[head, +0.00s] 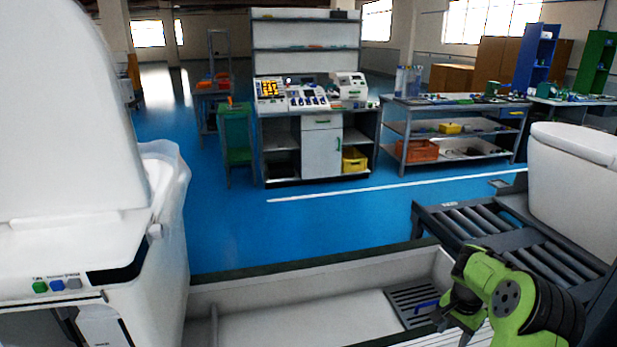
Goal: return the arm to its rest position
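My green and black arm (510,300) shows at the lower right in the head view, bent over the right end of a pale trough. No gripper fingers can be made out, so I cannot see whether anything is held. A blue handle-like piece (426,304) shows just left of the arm, over a dark grate (408,294) in the trough. I cannot tell whether it touches the arm.
The pale trough (300,312) runs along the front. A white tank (580,170) stands by a roller conveyor (480,222) at right. Benches (460,105) and a control cabinet (320,145) stand behind clear blue floor (330,228).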

